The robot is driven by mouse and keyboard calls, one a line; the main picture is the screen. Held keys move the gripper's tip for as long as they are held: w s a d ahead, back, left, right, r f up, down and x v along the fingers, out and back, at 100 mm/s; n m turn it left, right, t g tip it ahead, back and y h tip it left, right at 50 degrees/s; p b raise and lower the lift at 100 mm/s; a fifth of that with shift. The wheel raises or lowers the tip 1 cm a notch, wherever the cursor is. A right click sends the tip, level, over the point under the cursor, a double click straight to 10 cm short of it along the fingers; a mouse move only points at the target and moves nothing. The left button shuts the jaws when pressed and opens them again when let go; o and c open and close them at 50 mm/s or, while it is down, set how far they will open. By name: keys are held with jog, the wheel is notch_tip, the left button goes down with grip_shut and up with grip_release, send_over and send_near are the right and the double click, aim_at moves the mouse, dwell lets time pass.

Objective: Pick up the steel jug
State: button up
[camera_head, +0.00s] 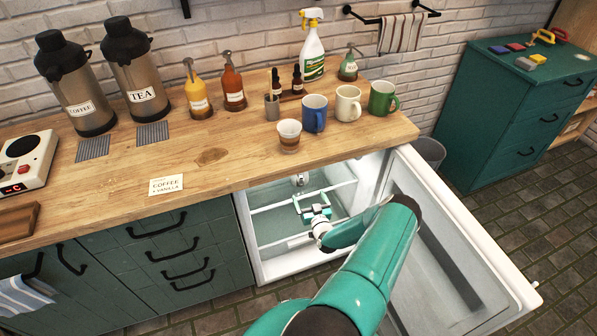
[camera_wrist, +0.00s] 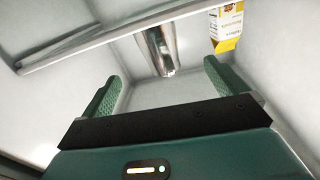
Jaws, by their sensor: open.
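The steel jug (camera_wrist: 158,52) shows as a shiny metal cylinder at the top middle of the wrist view, on the fridge's shelf. Only part of it shows, and its top is hidden behind a white shelf bar. In the head view a small shiny metal thing (camera_head: 302,179) in the fridge looks like the same jug. My gripper (camera_wrist: 163,85) is open and empty, with its green pads spread wide on either side of the jug's line. The jug is beyond the fingertips, with a gap. In the head view my gripper (camera_head: 312,199) is inside the open fridge.
A yellow and white carton (camera_wrist: 228,28) hangs in view right of the jug. A white shelf edge (camera_wrist: 90,46) crosses the wrist view. The fridge door (camera_head: 450,250) stands open to the right of my arm. Mugs and bottles stand on the wooden counter (camera_head: 225,150) above.

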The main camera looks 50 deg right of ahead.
aim_at(301, 176)
jog(key=x, duration=0.6)
jog(key=shift+w+d, duration=0.15)
jog(key=shift+w, duration=0.2)
jog(key=shift+d+x, duration=0.25)
jog(key=shift+x, duration=2.45)
jog(key=shift+s, duration=0.15)
jog(key=c, duration=1.3)
jog(key=shift+r, duration=0.2)
